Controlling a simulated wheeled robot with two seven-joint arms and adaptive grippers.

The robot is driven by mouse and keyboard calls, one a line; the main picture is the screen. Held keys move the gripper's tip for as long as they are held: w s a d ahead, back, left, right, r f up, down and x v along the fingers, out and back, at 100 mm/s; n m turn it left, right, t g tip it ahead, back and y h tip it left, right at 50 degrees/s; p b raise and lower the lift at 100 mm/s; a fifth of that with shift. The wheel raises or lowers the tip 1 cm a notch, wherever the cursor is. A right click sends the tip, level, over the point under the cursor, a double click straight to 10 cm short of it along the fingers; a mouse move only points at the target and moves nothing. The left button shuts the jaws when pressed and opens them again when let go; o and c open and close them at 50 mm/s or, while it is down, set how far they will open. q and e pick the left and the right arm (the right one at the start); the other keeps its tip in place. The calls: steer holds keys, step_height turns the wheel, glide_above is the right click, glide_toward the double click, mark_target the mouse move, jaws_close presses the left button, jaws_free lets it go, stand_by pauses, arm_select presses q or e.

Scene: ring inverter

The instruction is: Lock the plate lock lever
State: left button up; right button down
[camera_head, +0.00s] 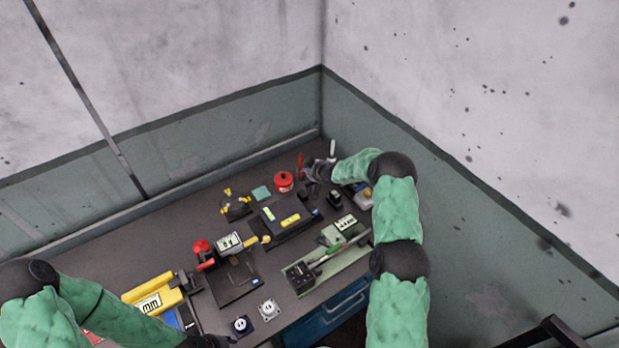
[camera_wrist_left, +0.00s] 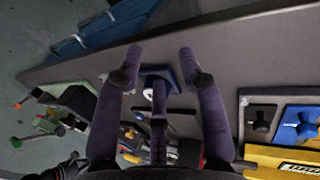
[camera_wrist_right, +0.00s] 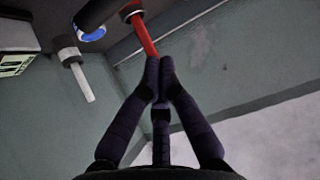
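A red lever (camera_wrist_right: 146,38) stands up from a dark collar in the right wrist view. It also shows in the head view (camera_head: 300,159) at the back of the bench; I cannot tell for sure that it is the plate lock lever. My right gripper (camera_wrist_right: 159,62) has its fingertips together at the end of the red lever, close to or touching it, with no clear grip around it. In the head view the right gripper (camera_head: 316,170) is right of the lever. My left gripper (camera_wrist_left: 160,55) is open and empty above the front of the bench, over a blue square piece (camera_wrist_left: 158,78).
A red round pot (camera_head: 284,181) stands left of the lever. A black case with yellow labels (camera_head: 286,219) and a green-handled fixture (camera_head: 326,258) lie nearer. A white rod (camera_wrist_right: 77,75) is beside the lever. Walls close off the back and right.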

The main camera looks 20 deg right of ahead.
mark_target(311, 183)
arm_select(q)
steer(key=shift+r, duration=0.3)
steer(key=shift+r+p, duration=0.25)
steer(key=shift+p, duration=0.25)
arm_select(e)
steer(key=f, duration=0.1)
steer(key=s+f, duration=0.1)
steer(key=f, duration=0.1)
steer(key=shift+s+f, duration=0.25)
steer(key=shift+f, duration=0.1)
steer(key=shift+d, duration=0.1)
arm_select(q)
steer(key=shift+f, duration=0.1)
arm_select(e)
steer(key=shift+s, duration=0.1)
arm_select(q)
steer(key=shift+f+b, duration=0.25)
steer(key=shift+b, duration=0.1)
arm_select(e)
steer(key=shift+s, duration=0.2)
arm_select(q)
steer(key=shift+f, duration=0.15)
arm_select(e)
steer(key=shift+s, duration=0.1)
